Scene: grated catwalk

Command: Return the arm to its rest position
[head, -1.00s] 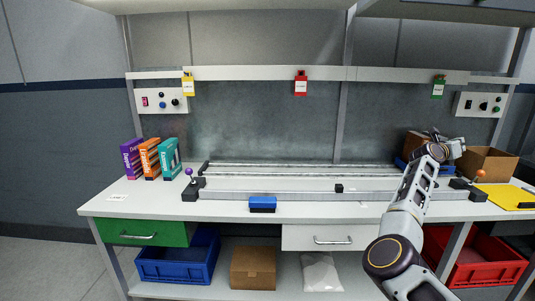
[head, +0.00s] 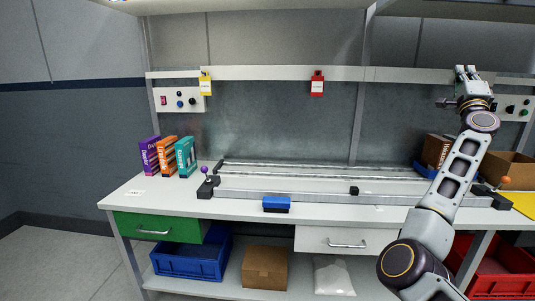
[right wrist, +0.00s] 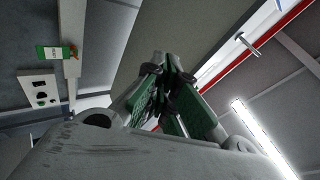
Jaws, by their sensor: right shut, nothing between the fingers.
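My right arm rises from the lower right of the head view, in front of the workbench. My right gripper (head: 466,74) points upward at the upper right, above the bench top and in front of the back panel. Its fingers are shut and empty. In the right wrist view the gripper fingers (right wrist: 168,72) point up toward the overhead shelf and ceiling, with nothing between them. My left gripper is not in view.
The workbench (head: 150,197) carries a rail (head: 300,197), a blue block (head: 276,204), several boxes at left and a cardboard box (head: 508,168) at right. Blue bin (head: 190,262) and red bin (head: 503,285) sit below. An overhead shelf (head: 440,10) is above the gripper.

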